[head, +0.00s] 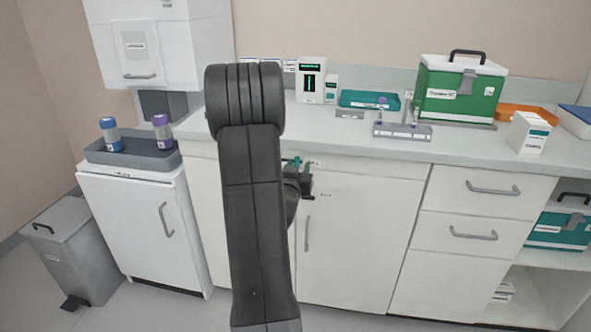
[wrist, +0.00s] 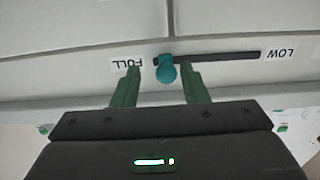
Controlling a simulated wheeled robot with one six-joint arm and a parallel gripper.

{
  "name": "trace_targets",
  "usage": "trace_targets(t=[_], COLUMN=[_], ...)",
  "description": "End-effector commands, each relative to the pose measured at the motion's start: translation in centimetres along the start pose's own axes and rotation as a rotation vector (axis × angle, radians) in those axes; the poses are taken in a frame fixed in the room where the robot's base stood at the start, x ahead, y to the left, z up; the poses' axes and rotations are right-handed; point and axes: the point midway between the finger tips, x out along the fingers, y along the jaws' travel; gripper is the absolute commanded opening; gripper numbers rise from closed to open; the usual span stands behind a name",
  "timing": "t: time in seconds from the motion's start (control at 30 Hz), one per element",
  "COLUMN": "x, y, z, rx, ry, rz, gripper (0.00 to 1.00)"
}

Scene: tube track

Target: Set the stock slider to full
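In the head view my gripper (head: 296,164) is by the cabinet front, partly hidden by my arm.
The counter (head: 350,133) above the cabinet holds a green case (head: 460,92), a teal tray (head: 370,99) and a small rack (head: 402,131). A cabinet handle (head: 307,233) is below my gripper.

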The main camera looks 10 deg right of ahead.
Motion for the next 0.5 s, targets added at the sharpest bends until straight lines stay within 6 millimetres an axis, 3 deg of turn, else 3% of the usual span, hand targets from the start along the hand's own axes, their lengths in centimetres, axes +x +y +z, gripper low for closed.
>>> trace_targets(t=[0.27,0.37,0.5], x=[-0.2,-1.1,-3.7], y=[-0.1,-0.2,-0.2], z=[0.1,0.1,0.1], rx=[-0.001,-0.001,-0.001], ry=[-0.001,-0.002,-0.003], rz=[-0.002,-0.004,-0.004], gripper=[0.4,0.4,0.4])
